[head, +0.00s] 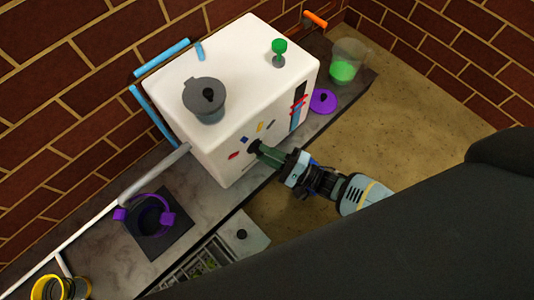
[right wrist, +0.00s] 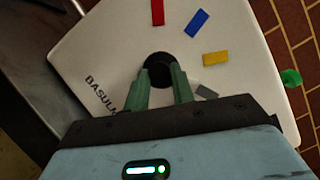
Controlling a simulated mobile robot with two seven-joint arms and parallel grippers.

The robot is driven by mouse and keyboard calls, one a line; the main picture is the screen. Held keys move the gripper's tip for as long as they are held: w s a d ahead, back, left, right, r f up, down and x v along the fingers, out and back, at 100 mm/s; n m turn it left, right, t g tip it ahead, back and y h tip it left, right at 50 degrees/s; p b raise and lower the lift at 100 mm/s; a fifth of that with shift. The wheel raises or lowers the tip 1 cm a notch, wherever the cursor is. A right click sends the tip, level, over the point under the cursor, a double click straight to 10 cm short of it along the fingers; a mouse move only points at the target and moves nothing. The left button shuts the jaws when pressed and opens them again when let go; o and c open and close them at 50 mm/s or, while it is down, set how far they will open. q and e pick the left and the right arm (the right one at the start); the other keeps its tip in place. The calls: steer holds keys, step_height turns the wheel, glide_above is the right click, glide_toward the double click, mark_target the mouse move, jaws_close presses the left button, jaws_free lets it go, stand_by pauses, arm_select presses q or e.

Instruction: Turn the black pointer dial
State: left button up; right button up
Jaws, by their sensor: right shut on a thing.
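The black pointer dial (right wrist: 158,66) sits on the front face of a white box-shaped appliance (right wrist: 110,60). Red, blue, yellow and grey marks surround it. In the head view the dial (head: 254,146) is partly covered by my right gripper (head: 268,151). In the right wrist view the two green fingers of my right gripper (right wrist: 163,78) reach the dial from either side and are shut on it. Which way the pointer faces is hidden by the fingers. My left gripper is not in view.
On the appliance stand a grey lidded pot (head: 205,100) and a green-topped knob (head: 279,52). A purple lid (head: 323,101) and a clear cup with green contents (head: 343,70) are at the right. A purple-handled pot (head: 152,217) is at lower left. Open floor lies right of the counter.

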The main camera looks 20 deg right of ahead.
steer(key=shift+a+f+m+t+b, duration=0.1)
steer(key=shift+m+t+b, duration=0.2)
steer(key=shift+m+b, duration=0.45)
steer(key=shift+m, duration=0.25)
steer(key=o, duration=1)
steer(key=shift+p+v, duration=0.65)
steer(key=shift+v, duration=3.25)
